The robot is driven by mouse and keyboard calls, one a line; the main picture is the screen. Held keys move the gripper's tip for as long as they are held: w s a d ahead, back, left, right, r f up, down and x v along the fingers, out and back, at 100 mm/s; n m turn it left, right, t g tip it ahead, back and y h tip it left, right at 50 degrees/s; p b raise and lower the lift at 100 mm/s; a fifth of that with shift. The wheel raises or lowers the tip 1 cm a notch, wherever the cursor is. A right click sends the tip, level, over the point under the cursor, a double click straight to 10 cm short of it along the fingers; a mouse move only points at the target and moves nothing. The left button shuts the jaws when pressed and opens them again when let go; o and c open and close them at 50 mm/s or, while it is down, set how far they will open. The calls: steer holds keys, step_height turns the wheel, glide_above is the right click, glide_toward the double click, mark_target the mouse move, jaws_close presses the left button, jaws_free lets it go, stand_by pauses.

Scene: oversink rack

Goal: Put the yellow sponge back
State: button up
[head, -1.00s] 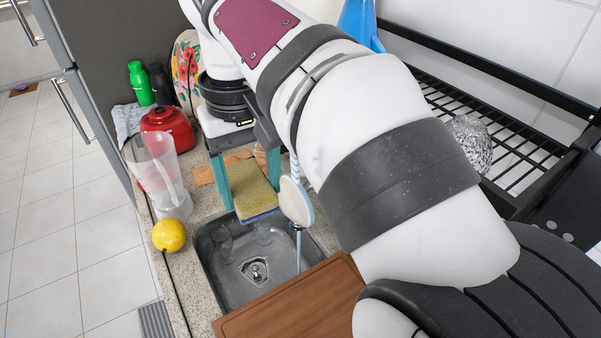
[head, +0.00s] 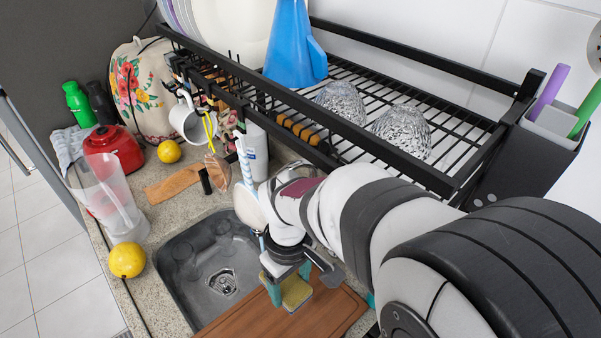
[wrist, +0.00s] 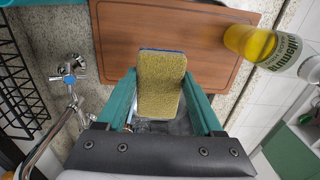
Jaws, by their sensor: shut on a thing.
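The yellow sponge (head: 296,293) has a yellow face and a blue edge. My gripper (head: 290,285) is shut on it, with teal fingers on either side. In the head view the gripper points down over the left part of the wooden cutting board, near the sink. In the wrist view the sponge (wrist: 161,85) sits between the two teal fingers of my gripper (wrist: 160,100), with the board behind it. I cannot tell how high it is above the board.
The sink (head: 205,265) is left of the wooden board (head: 325,315). The black rack (head: 460,165) holds plates, a blue jug (head: 294,45) and two glass bowls. A bottle with yellow contents (wrist: 262,45) lies past the board in the wrist view. Lemons and a red blender stand left.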

mark_target(301, 329)
steer(key=f, duration=0.1)
steer(key=s+d+f, duration=0.2)
steer(key=shift+f, duration=0.2)
step_height(301, 329, down, 10)
steer(key=shift+r, duration=0.2)
steer(key=o, duration=1.3)
steer(key=shift+f, duration=0.1)
step_height(301, 329, up, 12)
steer(key=shift+r, duration=0.2)
steer(key=shift+o, duration=0.2)
